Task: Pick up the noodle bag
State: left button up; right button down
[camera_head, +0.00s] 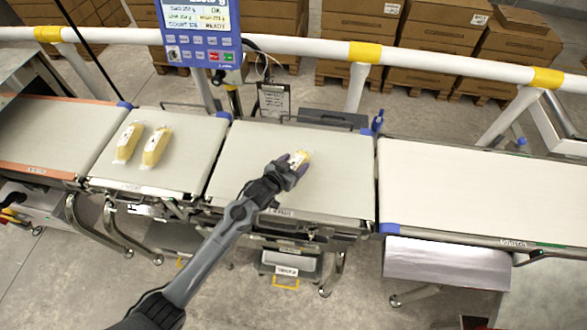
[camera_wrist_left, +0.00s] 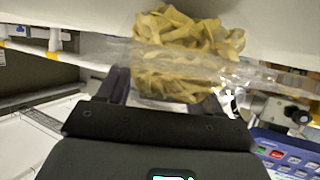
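My left gripper (camera_head: 298,166) is over the middle belt section, at a pale yellow noodle bag (camera_head: 301,157). The gripper hides part of that bag. In the left wrist view the clear bag of yellow noodles (camera_wrist_left: 188,52) lies across the front of the two dark fingers (camera_wrist_left: 165,95), which stand apart. The bag hides the fingertips, so I cannot tell whether they press on it. Two more noodle bags, the left one (camera_head: 129,142) and the right one (camera_head: 155,147), lie side by side on the belt section to the left. My right gripper is not in view.
A blue display panel (camera_head: 202,35) stands behind the belts and shows in the wrist view (camera_wrist_left: 285,152). A white rail (camera_head: 310,47) with yellow bands runs behind. The right belt (camera_head: 480,190) is empty. Stacked cartons (camera_head: 440,35) stand on pallets at the back.

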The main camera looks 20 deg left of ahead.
pick_arm(q)
jog(key=c, duration=1)
jog(key=shift+r, duration=0.1)
jog(key=shift+r, duration=0.1)
